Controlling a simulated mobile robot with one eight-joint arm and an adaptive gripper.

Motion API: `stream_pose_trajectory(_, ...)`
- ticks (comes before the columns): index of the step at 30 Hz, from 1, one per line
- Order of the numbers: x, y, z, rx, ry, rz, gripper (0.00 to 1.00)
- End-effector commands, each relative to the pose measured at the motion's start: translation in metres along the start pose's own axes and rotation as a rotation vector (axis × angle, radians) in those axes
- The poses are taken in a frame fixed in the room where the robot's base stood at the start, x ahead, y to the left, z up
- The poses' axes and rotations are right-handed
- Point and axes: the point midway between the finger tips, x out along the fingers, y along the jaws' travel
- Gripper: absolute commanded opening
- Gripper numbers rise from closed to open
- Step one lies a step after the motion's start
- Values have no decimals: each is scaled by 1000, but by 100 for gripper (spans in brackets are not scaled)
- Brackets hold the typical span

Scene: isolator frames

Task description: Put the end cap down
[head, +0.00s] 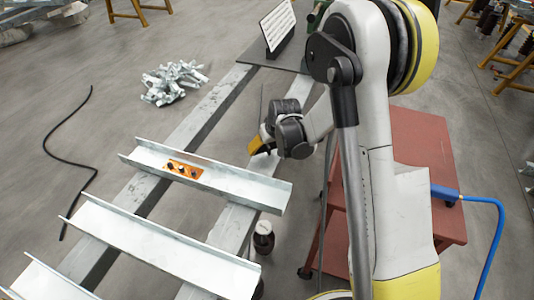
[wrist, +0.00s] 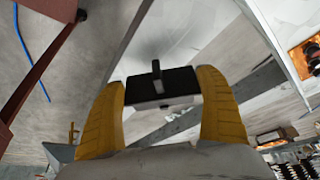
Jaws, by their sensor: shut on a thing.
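My gripper (wrist: 162,95) has its two yellow fingers closed on the end cap (wrist: 165,86), a dark block with a pale lower side and a short dark stud sticking out of it. In the head view my gripper (head: 259,145) is just above and beyond the right part of the nearest channel with the orange plate. The end cap is too small and covered there to make out clearly. In the wrist view it is held clear, with rails and floor behind it.
A steel channel (head: 240,184) carries an orange plate (head: 185,169) with dark fittings. Another channel (head: 160,246) lies nearer. Both rest across two long rails (head: 205,115). A pile of metal parts (head: 174,82) lies left. A red cart (head: 418,150) stands right; a dark bottle (head: 263,240) is below.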

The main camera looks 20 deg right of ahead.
Motion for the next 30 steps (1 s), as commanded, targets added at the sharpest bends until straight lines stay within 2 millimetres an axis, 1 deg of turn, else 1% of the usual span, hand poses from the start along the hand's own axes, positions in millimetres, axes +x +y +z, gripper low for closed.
stream_pose_trajectory(1,13,0,6,0,0,0,56)
stream_pose_trajectory(3,22,0,10,0,0,0,56)
stream_pose_trajectory(14,23,0,11,0,0,0,56)
stream_pose_trajectory(15,24,0,11,0,0,0,89)
stream_pose_trajectory(16,24,0,11,0,0,0,98)
stream_pose_trajectory(17,23,0,11,0,0,0,100)
stream_pose_trajectory(25,20,0,10,0,0,0,100)
stream_pose_trajectory(28,7,0,9,0,0,0,100)
stream_pose_trajectory(30,-8,0,8,0,0,0,100)
